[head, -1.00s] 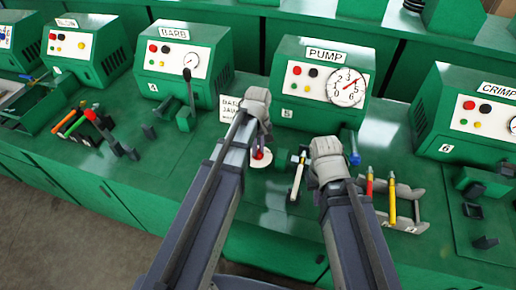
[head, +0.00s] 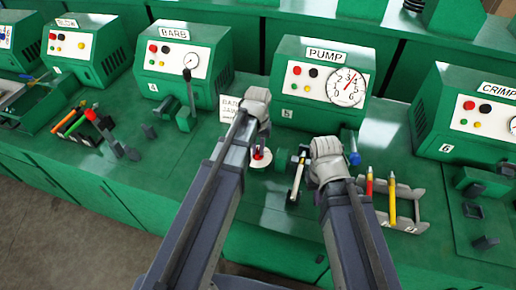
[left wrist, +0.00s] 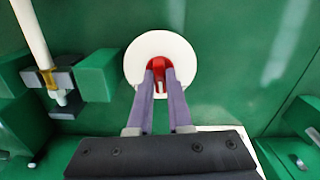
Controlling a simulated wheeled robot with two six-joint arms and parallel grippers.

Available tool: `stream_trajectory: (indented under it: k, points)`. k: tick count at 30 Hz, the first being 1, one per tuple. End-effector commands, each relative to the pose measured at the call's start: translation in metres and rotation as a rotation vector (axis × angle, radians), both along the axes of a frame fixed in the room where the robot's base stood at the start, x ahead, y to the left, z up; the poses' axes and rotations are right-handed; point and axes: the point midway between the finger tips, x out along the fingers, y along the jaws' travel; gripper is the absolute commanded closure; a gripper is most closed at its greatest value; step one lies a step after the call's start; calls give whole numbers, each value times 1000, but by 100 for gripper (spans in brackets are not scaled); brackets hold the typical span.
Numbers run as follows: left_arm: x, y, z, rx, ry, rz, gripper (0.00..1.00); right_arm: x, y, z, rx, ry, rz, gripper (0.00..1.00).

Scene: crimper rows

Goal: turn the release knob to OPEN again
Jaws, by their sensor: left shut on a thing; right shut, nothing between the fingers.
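The release knob (left wrist: 158,67) is red and stands in the middle of a round white disc (left wrist: 181,47). In the left wrist view my left gripper (left wrist: 160,78) is shut on it from both sides. In the head view the red knob (head: 259,155) shows just below my left gripper (head: 260,140), in front of the PUMP machine (head: 299,93). No OPEN mark is readable on the disc. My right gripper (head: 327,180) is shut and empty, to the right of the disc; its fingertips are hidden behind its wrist.
A clamp holding a pale rod (head: 298,176) stands between my grippers. A blue knob (head: 354,159) is just right of my right gripper. A grey rack (head: 409,213) with coloured pens lies further right. The PUMP gauge (head: 346,86) is behind.

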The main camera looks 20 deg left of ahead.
Motion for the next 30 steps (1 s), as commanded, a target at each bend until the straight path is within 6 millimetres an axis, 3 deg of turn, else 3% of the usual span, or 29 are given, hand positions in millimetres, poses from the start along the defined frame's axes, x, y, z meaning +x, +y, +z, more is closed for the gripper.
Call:
stream_trajectory:
  k: [18,30]
  points:
    - [0,0,0,0,0,-575,100,0,0,0,0,0,0,100]
    - [0,0,0,0,0,-835,100,0,0,0,0,0,0,100]
